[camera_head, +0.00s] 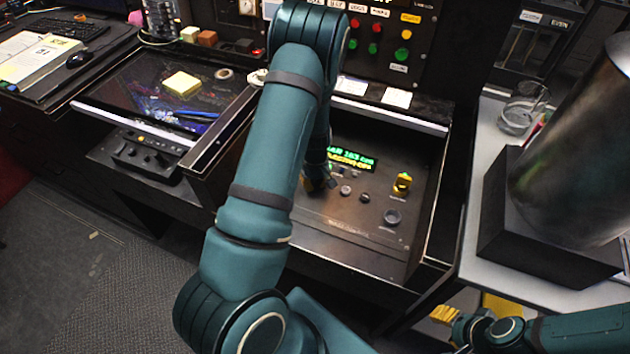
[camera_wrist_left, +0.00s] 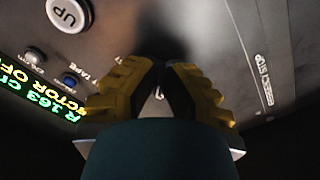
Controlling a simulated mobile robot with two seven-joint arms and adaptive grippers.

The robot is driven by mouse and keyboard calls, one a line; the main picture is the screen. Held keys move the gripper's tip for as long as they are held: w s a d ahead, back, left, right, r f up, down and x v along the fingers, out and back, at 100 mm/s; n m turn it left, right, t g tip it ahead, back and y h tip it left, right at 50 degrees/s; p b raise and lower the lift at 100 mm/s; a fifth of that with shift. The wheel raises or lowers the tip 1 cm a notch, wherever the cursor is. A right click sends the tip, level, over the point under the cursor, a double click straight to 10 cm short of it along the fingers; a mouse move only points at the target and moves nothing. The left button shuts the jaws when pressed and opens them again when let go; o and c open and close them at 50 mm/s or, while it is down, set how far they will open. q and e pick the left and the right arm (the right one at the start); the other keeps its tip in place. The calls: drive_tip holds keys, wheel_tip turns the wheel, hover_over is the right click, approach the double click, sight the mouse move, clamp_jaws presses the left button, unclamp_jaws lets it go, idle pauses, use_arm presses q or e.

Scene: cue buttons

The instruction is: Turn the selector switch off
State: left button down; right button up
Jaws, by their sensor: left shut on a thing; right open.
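My left gripper (camera_head: 320,184) is down at the sloped control panel (camera_head: 340,222), partly hidden behind my left arm. In the left wrist view its yellow-padded fingers (camera_wrist_left: 160,92) are close together on a small knob between them, taken to be the selector switch; it is almost wholly hidden. The green display (camera_head: 350,159) is partly covered; in the left wrist view its visible text (camera_wrist_left: 40,95) ends in "163 cm" and "CTOR OFF". My right gripper (camera_head: 468,312) is open and empty at the lower right, away from the panel.
A yellow knob (camera_head: 402,183) and a dark round button (camera_head: 392,217) are on the panel's right part. A large metal cylinder (camera_head: 575,150) stands on the right table. Indicator lamps (camera_head: 375,40) line the back panel.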

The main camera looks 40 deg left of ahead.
sight(315, 184)
use_arm(q)
drive_tip(key=shift+n, duration=0.4)
drive_tip(key=c, duration=1.1)
unclamp_jaws()
wheel_tip(315, 184, up, 12)
drive_tip(key=shift+f, duration=0.1)
